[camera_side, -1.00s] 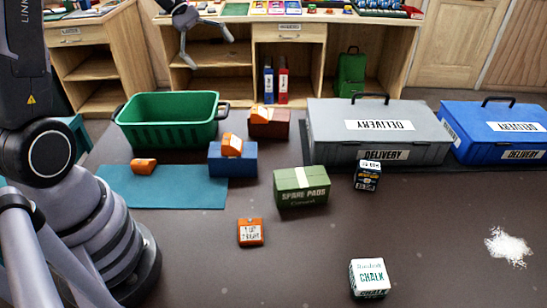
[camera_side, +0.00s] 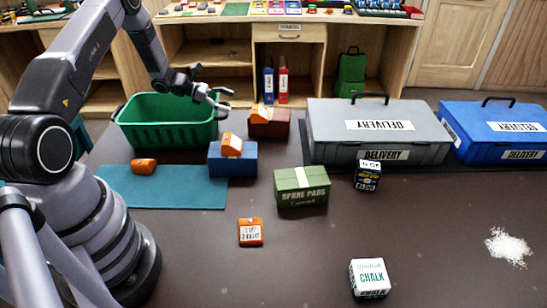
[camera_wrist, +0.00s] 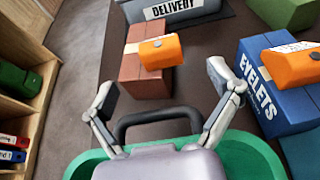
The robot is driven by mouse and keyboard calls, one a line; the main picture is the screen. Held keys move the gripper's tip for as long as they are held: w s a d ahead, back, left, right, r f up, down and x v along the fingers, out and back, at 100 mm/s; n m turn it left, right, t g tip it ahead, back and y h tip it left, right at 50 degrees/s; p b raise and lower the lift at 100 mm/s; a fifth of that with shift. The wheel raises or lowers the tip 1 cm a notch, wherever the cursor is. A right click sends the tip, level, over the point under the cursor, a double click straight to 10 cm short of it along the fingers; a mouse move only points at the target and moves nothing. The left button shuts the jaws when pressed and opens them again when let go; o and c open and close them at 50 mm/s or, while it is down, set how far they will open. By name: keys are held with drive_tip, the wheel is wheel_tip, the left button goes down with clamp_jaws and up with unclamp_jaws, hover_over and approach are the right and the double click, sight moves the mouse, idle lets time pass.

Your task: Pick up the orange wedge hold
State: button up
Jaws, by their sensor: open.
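Three orange holds are in the side view. One (camera_side: 143,166) lies on the teal mat, one (camera_side: 232,145) sits on the blue box (camera_side: 232,165), and one (camera_side: 262,113) sits on the red-brown box (camera_side: 270,128). I cannot tell for sure which is the wedge. The wrist view shows the hold on the red-brown box (camera_wrist: 160,52) ahead of my fingers and the one on the blue box (camera_wrist: 290,66) to the right. My gripper (camera_side: 216,98) is open and empty, above the green crate's right end, apart from all the holds.
The green crate (camera_side: 165,132) stands behind the teal mat (camera_side: 180,195). A green spare pads box (camera_side: 301,190), an orange labelled box (camera_side: 250,233), a small dark box (camera_side: 367,175) and a chalk box (camera_side: 369,277) stand on the table. Grey (camera_side: 330,135) and blue (camera_side: 470,130) delivery cases are at the right.

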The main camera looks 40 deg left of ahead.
sight(259, 114)
drive_tip(key=x, duration=0.7)
drive_tip(key=shift+a+f, duration=0.1)
drive_tip(key=shift+a, duration=0.05)
drive_tip(key=c, duration=1.3)
